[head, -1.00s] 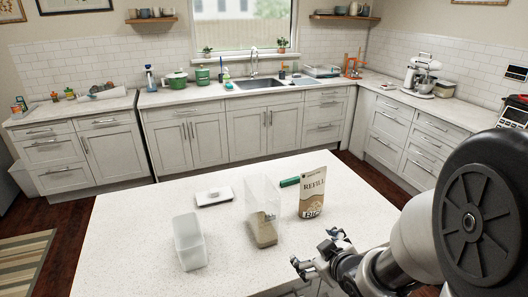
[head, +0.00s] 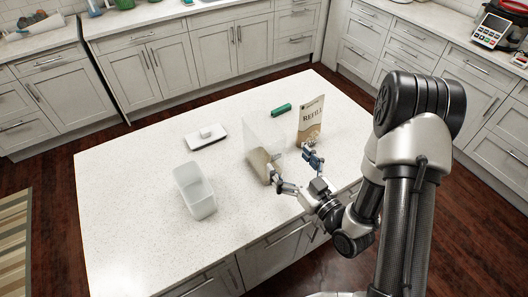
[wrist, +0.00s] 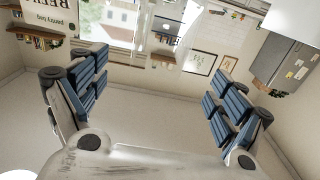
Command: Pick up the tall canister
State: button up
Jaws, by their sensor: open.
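The tall canister (head: 258,163) is a clear upright box with brown contents in its lower part, standing on the white island counter (head: 130,190). My gripper (head: 291,166) is at its right front side, low near the counter. One finger overlaps the canister's lower right edge in the head view; I cannot tell whether it touches. In the wrist view my gripper (wrist: 158,105) is open, with blue padded fingers wide apart. I cannot make out the canister clearly between them there.
A refill bag (head: 311,122) stands close behind my gripper's right finger. A green object (head: 281,109) lies behind the canister. A white scale-like tray (head: 206,136) and an open translucent bin (head: 195,190) are to the left. The counter's left side is clear.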

aim_at(263, 149)
jog(key=x, duration=1.2)
jog(key=shift+w+a, duration=0.1)
jog(key=shift+w, duration=0.05)
jog(key=shift+c, duration=0.4)
jog(key=shift+r, duration=0.15)
jog(key=c, duration=1.9)
